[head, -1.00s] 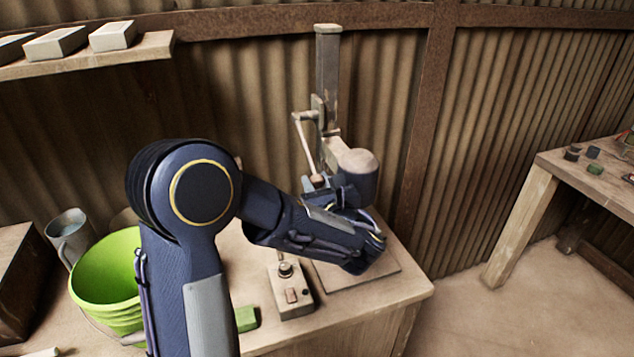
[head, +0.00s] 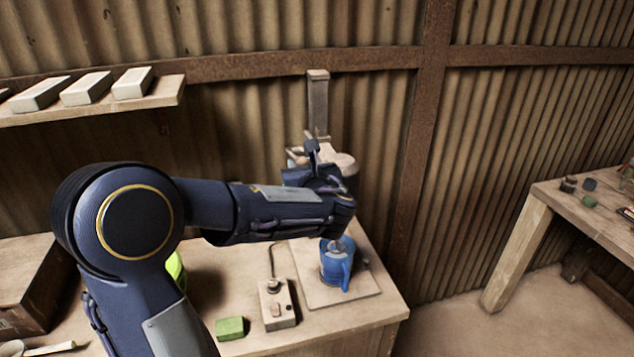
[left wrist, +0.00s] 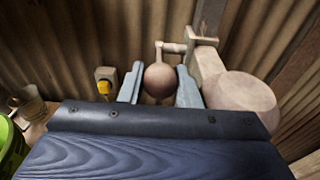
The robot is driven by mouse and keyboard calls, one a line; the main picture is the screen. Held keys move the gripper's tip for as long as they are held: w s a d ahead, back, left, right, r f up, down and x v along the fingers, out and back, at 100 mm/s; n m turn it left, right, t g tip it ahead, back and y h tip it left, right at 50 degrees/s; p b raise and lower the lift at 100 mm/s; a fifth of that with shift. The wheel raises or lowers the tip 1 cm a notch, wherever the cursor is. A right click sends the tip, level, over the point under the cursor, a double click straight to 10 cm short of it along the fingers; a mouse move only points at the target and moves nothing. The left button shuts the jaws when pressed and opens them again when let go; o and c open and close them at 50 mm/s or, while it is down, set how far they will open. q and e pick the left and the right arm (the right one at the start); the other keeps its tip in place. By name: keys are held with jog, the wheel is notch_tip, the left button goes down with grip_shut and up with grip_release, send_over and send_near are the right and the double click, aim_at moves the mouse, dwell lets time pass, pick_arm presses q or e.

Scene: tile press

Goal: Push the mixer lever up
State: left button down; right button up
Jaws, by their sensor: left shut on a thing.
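The mixer stands at the back of the bench, with a tall post (head: 318,105) and a rounded pale head (head: 342,163) partly behind my left gripper. The lever ends in a brown ball knob (left wrist: 160,80), seen in the left wrist view with its thin rod rising to a crossbar (left wrist: 174,47). My left gripper (head: 310,158) is at the lever, shut on the knob, with one grey finger on each side of it. The mixer head also shows at the right of the left wrist view (left wrist: 242,100). My right gripper is not in view.
A blue mug (head: 334,268) stands on the mixer's base board (head: 365,285), below my left gripper. A control box (head: 277,305), a green block (head: 230,328) and a partly hidden green bowl (head: 176,268) are on the bench. A shelf (head: 150,92) holds pale bricks.

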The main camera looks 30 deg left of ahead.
pick_arm(q)
jog(key=a+r+p, duration=0.1)
jog(key=r, duration=0.1)
jog(key=w+a+r+g+h+p, duration=0.1)
jog(key=r, duration=0.2)
jog(key=w+r+h+p, duration=0.1)
jog(key=r, duration=0.1)
jog(key=shift+w+a+r+g, duration=0.15)
jog(key=shift+w+a+g, duration=0.15)
jog(key=shift+a, duration=0.1)
jog(key=shift+w+a+r+g+h, duration=0.5)
jog(key=shift+a+r+h, duration=0.05)
jog(key=shift+r+h, duration=0.15)
jog(key=shift+r, duration=0.1)
jog(key=c, duration=1.4)
grip_release()
jog(key=shift+o, duration=1.4)
jog(key=shift+s+d, duration=0.1)
jog(key=shift+s, duration=0.05)
jog(key=b+v, duration=0.1)
jog(key=v, duration=0.6)
jog(key=shift+s+d+b, duration=0.2)
jog(key=shift+d+b, duration=0.05)
jog(key=shift+b, duration=0.05)
